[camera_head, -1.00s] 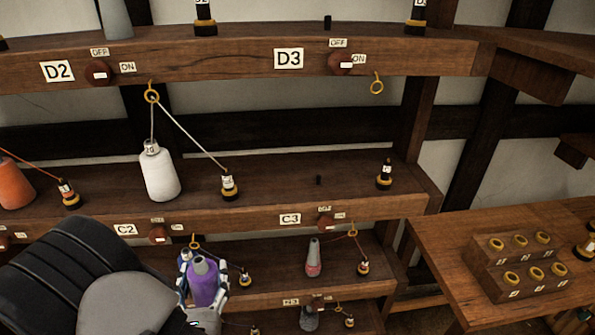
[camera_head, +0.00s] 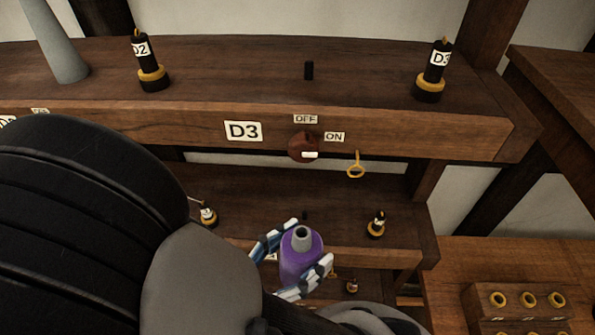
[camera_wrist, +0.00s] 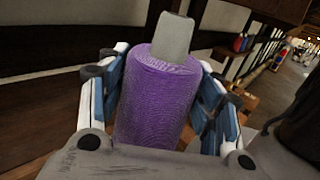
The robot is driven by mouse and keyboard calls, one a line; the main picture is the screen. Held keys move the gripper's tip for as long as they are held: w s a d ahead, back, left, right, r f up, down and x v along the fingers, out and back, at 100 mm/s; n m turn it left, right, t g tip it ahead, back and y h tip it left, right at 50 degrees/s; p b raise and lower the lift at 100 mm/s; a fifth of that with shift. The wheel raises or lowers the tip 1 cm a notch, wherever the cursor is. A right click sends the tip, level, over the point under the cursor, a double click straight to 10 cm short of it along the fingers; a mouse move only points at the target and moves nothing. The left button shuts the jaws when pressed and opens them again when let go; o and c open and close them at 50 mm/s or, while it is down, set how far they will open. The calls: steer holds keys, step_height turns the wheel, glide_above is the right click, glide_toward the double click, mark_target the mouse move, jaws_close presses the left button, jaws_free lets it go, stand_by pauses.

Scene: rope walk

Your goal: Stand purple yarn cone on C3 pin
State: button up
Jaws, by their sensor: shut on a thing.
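The purple yarn cone (camera_head: 301,262) with a grey tip is held upright in my gripper (camera_head: 292,263). The gripper's fingers close on both sides of it, and the wrist view also shows the cone (camera_wrist: 155,100) between the fingers (camera_wrist: 160,105). The C3 pin (camera_head: 305,215) is a small dark peg on the C shelf, seen just behind and above the cone's tip in the head view. The C3 label is mostly hidden behind my gripper. I cannot tell the height gap between cone and pin.
A black-and-yellow spindle (camera_head: 376,225) stands right of the pin. A block with yellow rings (camera_head: 515,312) sits at lower right.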

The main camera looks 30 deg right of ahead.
steer(key=w+d, duration=1)
steer(key=w, duration=0.4)
steer(key=f, duration=0.6)
steer(key=shift+w+a+f, duration=0.1)
steer(key=shift+a, duration=0.15)
steer(key=shift+w+f, duration=0.25)
steer(key=shift+f, duration=0.25)
steer(key=shift+d, duration=0.1)
steer(key=shift+s, duration=0.1)
steer(key=shift+f, duration=0.15)
steer(key=o, duration=1.3)
